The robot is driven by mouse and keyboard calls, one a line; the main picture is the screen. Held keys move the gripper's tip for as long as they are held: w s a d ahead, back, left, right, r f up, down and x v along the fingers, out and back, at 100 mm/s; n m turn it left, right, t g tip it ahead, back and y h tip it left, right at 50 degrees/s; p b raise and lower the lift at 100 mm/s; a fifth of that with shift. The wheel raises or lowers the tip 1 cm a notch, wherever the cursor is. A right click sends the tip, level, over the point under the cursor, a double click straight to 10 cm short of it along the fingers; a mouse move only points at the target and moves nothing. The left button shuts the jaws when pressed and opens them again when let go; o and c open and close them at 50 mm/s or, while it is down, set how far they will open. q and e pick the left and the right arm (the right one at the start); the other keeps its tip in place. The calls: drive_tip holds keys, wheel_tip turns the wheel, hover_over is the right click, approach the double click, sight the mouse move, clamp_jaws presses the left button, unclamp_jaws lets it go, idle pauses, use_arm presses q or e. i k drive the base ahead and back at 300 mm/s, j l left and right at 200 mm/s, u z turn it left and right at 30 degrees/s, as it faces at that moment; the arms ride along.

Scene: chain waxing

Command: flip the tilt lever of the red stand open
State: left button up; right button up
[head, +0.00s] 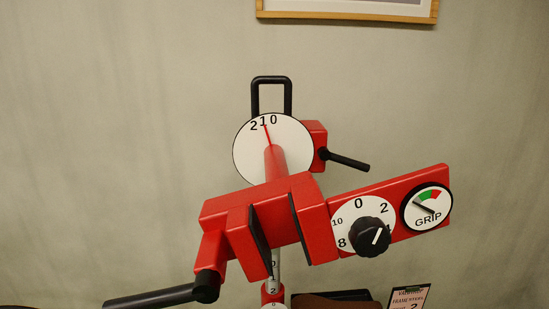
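The red stand (262,215) fills the middle of the head view, with its clamp jaws at the front. Behind them is a white round dial (245,155) marked 0, 1, 2, its red needle near the 1. A short black lever (346,160) sticks out to the right from a red block (317,133) beside this dial and slopes slightly down. It looks like the tilt lever. A longer black lever (150,298) points left from the lower left of the clamp. Neither of my grippers is in view.
A red arm on the right carries a black knob (370,237) on a numbered dial and a GRIP gauge (427,208). A black loop handle (271,80) tops the stand. A small label card (409,297) is at the bottom. Space around the short lever looks free.

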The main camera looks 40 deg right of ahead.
sight(324, 153)
drive_tip(key=z, duration=1.55)
